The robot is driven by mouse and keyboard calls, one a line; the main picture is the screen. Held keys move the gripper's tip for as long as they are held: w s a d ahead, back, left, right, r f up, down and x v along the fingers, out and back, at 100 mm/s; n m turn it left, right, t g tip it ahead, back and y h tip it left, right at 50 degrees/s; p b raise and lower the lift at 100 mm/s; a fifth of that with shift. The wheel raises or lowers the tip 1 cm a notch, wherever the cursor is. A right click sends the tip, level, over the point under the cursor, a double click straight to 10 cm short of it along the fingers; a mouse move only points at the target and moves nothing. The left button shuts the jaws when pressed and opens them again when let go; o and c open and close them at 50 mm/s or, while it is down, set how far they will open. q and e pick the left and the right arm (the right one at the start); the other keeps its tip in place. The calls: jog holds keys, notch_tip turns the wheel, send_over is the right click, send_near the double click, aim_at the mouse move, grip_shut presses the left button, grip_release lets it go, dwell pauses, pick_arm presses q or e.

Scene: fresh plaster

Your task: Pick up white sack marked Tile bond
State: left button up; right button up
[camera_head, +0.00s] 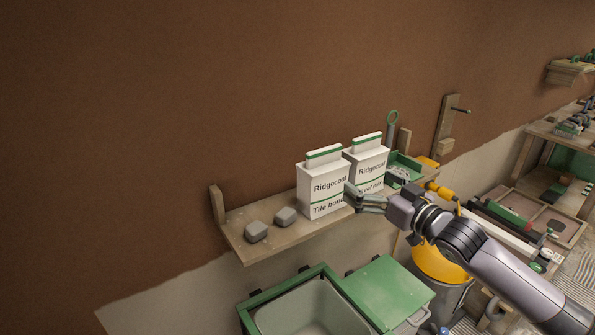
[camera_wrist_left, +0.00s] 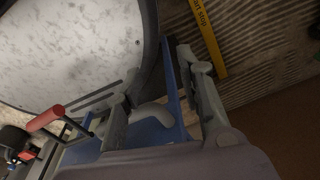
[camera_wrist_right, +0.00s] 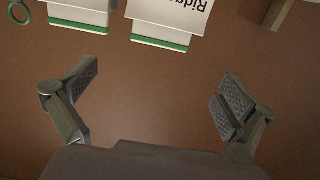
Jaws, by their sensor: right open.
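The white sack marked Tile bond (camera_head: 323,186) stands upright on the wooden wall shelf, with a green band near its top. In the right wrist view its upper part (camera_wrist_right: 170,14) shows upside down at the top edge. My right gripper (camera_head: 352,199) is open, in front of the shelf by the sack's lower right edge; I cannot tell whether it touches. In the right wrist view its fingers (camera_wrist_right: 157,98) are wide apart with nothing between them. My left gripper (camera_wrist_left: 165,105) shows only in its own wrist view, near a blue part; its grip is unclear.
A similar white Ridgecoat sack (camera_head: 368,167) marked "...vel mix" stands close on the right. Below are a green-rimmed bin (camera_head: 322,299) and a green lid (camera_head: 388,289).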

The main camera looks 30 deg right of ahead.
jog(key=p, duration=0.3)
send_near(326, 152)
jog(key=w, duration=0.5)
jog(key=shift+w+a, duration=0.1)
jog(key=shift+a, duration=0.15)
jog(key=shift+w+f, duration=0.1)
jog(key=shift+w, duration=0.1)
jog(key=shift+w+p, duration=0.35)
jog(key=shift+w, duration=0.1)
jog(key=w+p, duration=0.1)
jog(key=w, duration=0.2)
jog(key=shift+w+p, duration=0.15)
jog(key=shift+p, duration=0.15)
jog(key=shift+w+a, duration=0.1)
jog(key=shift+w, duration=0.4)
pick_arm(q)
jog(key=r, duration=0.1)
jog(key=s+r, duration=0.1)
jog(key=r, duration=0.1)
jog(key=s+r, duration=0.1)
jog(key=r, duration=0.1)
jog(key=shift+r, duration=0.25)
